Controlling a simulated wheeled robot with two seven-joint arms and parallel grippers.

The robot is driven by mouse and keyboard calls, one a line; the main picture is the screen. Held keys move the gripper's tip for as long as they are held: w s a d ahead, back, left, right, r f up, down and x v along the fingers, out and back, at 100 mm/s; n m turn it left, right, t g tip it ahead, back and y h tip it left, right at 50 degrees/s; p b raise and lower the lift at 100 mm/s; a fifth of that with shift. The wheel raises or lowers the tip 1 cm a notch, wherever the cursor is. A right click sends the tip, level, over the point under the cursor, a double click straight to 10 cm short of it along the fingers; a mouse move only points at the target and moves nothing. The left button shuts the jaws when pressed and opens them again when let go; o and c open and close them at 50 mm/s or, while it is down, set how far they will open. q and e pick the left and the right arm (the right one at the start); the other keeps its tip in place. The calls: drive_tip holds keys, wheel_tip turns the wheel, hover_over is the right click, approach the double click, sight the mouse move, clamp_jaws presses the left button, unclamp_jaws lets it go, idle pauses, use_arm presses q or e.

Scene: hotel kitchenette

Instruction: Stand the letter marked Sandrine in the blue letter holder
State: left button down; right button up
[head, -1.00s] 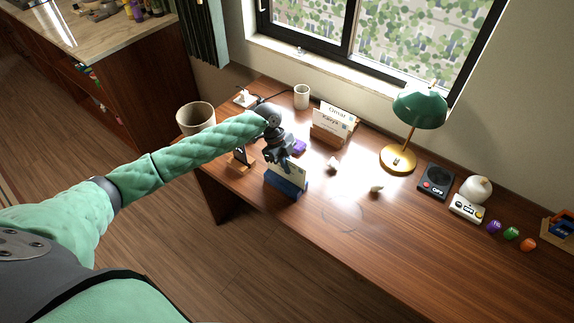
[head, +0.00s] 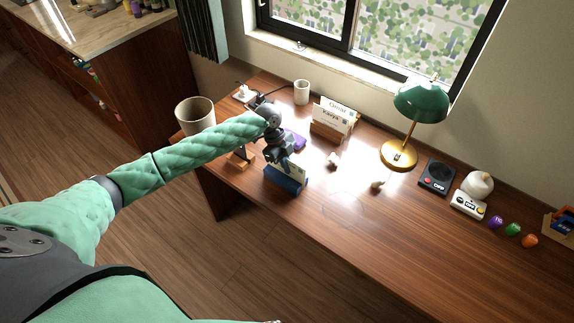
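The blue letter holder (head: 283,182) stands near the front left edge of the desk. A pale letter (head: 298,171) stands upright in or just above its slot; its lower part is hidden by the holder and no name is readable on it. My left gripper (head: 282,163) is directly over the holder, with its dark fingers at the letter's top edge. They appear shut on the letter, though the arm and wrist partly hide the grip. My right gripper is out of view.
A wooden holder (head: 325,132) with letters marked Omar and Karya stands behind. A white cup (head: 302,92), purple item (head: 296,140), small pale objects (head: 333,160), green lamp (head: 421,100) and black device (head: 437,177) are on the desk (head: 400,235). The front centre is clear.

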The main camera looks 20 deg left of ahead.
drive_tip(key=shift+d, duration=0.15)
